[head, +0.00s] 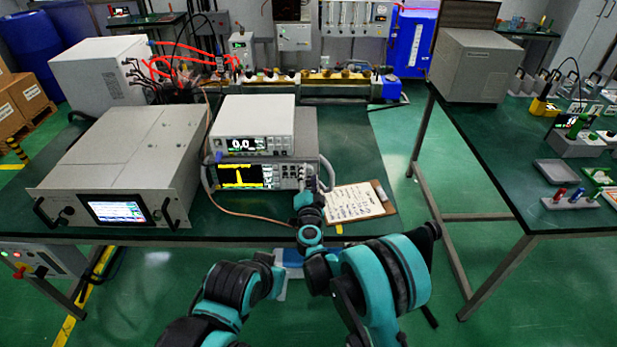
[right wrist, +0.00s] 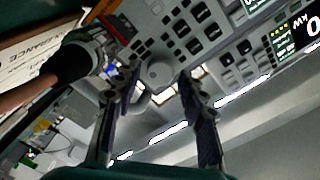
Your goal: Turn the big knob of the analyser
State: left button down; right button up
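The analyser (head: 240,176) is the lower instrument of a stack on the green bench, with a yellow trace on its dark screen. Its big round grey knob (right wrist: 158,73) shows in the right wrist view; in the head view my gripper hides it. My right gripper (head: 309,186) is at the right part of the analyser's front. In the right wrist view its two dark fingers (right wrist: 155,80) are apart, one on each side of the knob. I cannot tell whether they touch it. My left arm shows at the bottom of the head view, but its gripper is not in view.
A meter (head: 254,125) with a lit display sits on the analyser. A clipboard (head: 356,202) lies just right of my right gripper. A copper cable (head: 250,215) runs along the bench front. A large grey generator (head: 125,165) stands at the left.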

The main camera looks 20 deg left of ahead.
jog(key=shift+s, duration=0.1)
jog(key=v, duration=1.1)
jog(key=shift+s, duration=0.35)
jog(key=shift+d, duration=0.2)
jog(key=s+d+r+n+g+y, duration=0.3)
jog(key=d+r+n, duration=0.5)
jog(key=r, duration=0.6)
jog(key=s+d+f+g+h, duration=0.2)
jog(key=s+d+f, duration=0.1)
jog(key=s+d, duration=0.4)
jog(key=s+d+f+g+h, duration=0.3)
jog(key=s+d, duration=0.4)
jog(key=d, duration=0.4)
jog(key=s+d+f+g+h, duration=0.2)
jog(key=s+d+f+h, duration=0.1)
jog(key=s+d, duration=0.4)
jog(key=shift+s+d+f+m, duration=0.2)
jog(key=shift+d+f+m, duration=0.1)
jog(key=shift+d+f, duration=0.6)
